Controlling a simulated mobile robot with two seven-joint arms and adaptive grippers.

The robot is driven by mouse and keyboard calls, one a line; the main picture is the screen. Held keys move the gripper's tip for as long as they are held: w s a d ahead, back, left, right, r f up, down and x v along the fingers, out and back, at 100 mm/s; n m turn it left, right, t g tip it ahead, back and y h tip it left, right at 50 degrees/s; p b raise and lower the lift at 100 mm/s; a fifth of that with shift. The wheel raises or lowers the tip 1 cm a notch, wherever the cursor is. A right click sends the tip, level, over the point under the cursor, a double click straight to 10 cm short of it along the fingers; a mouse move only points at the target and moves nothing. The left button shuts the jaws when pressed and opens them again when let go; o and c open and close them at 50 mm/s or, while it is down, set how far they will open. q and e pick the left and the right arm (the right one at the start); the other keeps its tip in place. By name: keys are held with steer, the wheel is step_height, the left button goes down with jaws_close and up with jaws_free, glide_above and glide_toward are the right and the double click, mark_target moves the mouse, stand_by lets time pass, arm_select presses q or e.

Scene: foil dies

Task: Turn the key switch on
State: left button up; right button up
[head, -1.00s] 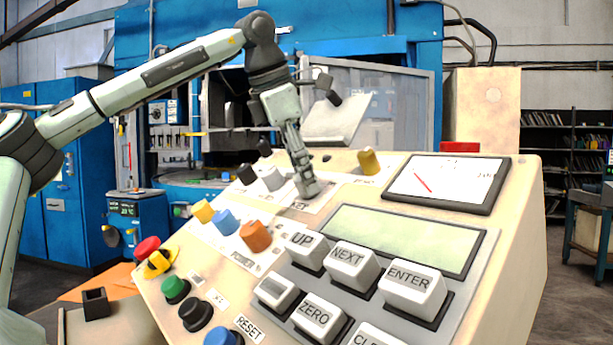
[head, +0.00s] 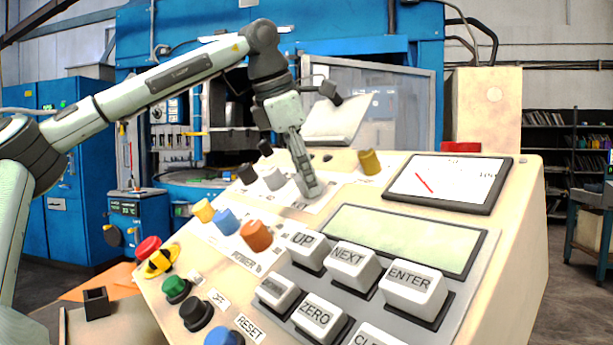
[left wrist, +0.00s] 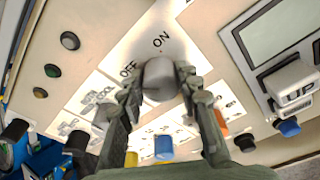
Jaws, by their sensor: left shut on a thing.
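The key switch (left wrist: 160,80) is a grey knob on a white plate with the words OFF and ON printed beside it in the left wrist view. OFF lies to its upper left and ON above it. My left gripper (head: 309,188) is shut on this knob, with one finger on each side of it. In the head view the fingers reach down to the far part of the sloping panel (head: 525,215) and largely hide the knob. I cannot tell whether the switch points to OFF or ON. My right gripper is in neither view.
A yellow knob (head: 370,162) stands right of the gripper, and a grey knob (head: 273,179) stands left. Blue (head: 225,222) and orange (head: 256,236) knobs are nearer. A dial meter (head: 447,183), a display (head: 405,238) and large white keys (head: 415,287) fill the right side.

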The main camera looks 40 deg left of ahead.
arm_select(q)
steer(key=shift+m, duration=0.3)
steer(key=m, duration=0.3)
steer(key=shift+m+y, duration=0.3)
steer(key=m+t, duration=0.1)
steer(key=m, duration=0.3)
steer(key=shift+s+d, duration=0.1)
steer(key=shift+s, duration=0.05)
steer(key=m, duration=0.4)
steer(key=shift+f+m+t, duration=0.1)
steer(key=shift+m+t, duration=0.3)
steer(key=shift+s+m+t, duration=0.1)
steer(key=shift+m+t, duration=0.2)
steer(key=shift+m, duration=2)
steer(key=shift+f, duration=0.1)
steer(key=o, duration=1.2)
steer(key=shift+c, duration=0.2)
